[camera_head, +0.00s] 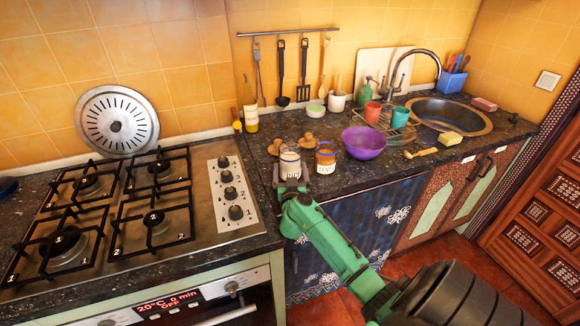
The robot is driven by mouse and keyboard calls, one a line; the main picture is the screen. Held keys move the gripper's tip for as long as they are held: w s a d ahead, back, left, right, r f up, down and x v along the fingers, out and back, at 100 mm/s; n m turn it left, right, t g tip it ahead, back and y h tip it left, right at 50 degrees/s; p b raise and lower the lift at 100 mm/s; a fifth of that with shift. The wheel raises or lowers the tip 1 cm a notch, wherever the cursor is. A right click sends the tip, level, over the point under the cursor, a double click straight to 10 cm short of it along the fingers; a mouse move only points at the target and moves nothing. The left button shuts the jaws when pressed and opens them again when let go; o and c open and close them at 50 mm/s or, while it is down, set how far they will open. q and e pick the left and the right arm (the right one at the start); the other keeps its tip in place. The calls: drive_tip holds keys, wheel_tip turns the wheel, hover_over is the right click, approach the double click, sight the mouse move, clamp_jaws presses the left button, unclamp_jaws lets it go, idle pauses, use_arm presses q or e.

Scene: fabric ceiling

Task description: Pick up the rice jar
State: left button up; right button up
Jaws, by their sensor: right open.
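A glass jar with pale contents (290,161), which looks like the rice jar, stands upright near the counter's front edge, just right of the stove. My right gripper (291,180) is open at the near side of this jar, at its lower part. The gripper partly hides the jar's base, and I cannot tell whether the fingers touch it. A second jar with orange-brown contents and a label (326,158) stands close to its right. My left gripper is not in view.
A purple bowl (364,143) stands right of the jars, and wooden lids (311,139) lie behind them. An oil bottle (250,112) stands at the back. The gas stove (190,228) is left, the sink (452,112) right.

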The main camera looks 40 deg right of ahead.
sight(290, 143)
clamp_jaws()
drive_tip(key=shift+r, duration=0.15)
wheel_tip(290, 143, up, 20)
drive_tip(key=p, duration=0.5)
